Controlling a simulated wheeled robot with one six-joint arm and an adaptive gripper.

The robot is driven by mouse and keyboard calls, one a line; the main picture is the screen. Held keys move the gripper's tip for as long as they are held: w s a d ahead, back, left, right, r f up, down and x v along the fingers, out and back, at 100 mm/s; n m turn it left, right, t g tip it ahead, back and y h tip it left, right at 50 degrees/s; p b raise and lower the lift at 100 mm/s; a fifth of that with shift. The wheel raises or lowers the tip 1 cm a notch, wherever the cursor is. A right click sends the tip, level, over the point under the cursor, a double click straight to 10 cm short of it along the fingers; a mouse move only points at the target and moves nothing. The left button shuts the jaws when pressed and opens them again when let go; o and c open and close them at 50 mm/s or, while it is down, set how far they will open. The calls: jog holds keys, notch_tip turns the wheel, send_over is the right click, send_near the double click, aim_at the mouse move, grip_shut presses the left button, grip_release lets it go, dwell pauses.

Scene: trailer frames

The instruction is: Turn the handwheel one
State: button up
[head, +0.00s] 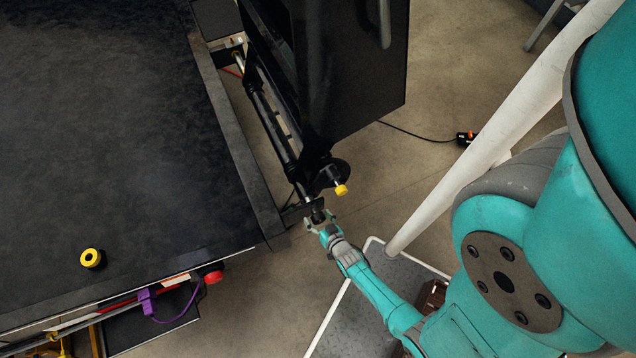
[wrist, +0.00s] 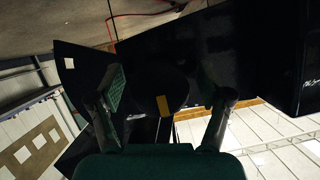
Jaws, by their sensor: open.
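A black handwheel (head: 338,168) with a yellow knob (head: 342,190) sits at the near end of the dark frame beside the trailer. My gripper (head: 318,218) is just below and left of the knob, close to a dark rod end. In the wrist view my gripper (wrist: 165,95) has its two fingers spread wide. A dark round shape, seemingly the handwheel (wrist: 165,82), shows between them with an orange-yellow patch (wrist: 163,105) on it. The dark surfaces merge, so I cannot tell whether a finger touches anything. No object is seen gripped.
A black panel (head: 355,70) stands above the handwheel. A cable (head: 410,132) lies on the open floor to the right.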

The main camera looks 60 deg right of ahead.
jog(key=c, duration=1.1)
jog(key=shift+c, duration=0.2)
jog(key=shift+n+h, duration=0.3)
jog(key=shift+n, duration=0.2)
jog(key=shift+n+g+h, duration=0.6)
jog(key=shift+n+h, duration=0.1)
jog(key=shift+n, duration=0.4)
jog(key=n+h, duration=0.2)
jog(key=n, duration=0.1)
jog(key=shift+d+g, duration=0.1)
jog(key=shift+g, duration=0.3)
jog(key=n+h, duration=0.1)
jog(key=n, duration=0.2)
jog(key=shift+r+h, duration=0.1)
jog(key=shift+h, duration=0.3)
jog(key=shift+d+n+h, duration=0.1)
jog(key=shift+n+h, duration=0.8)
jog(key=shift+n, duration=1.1)
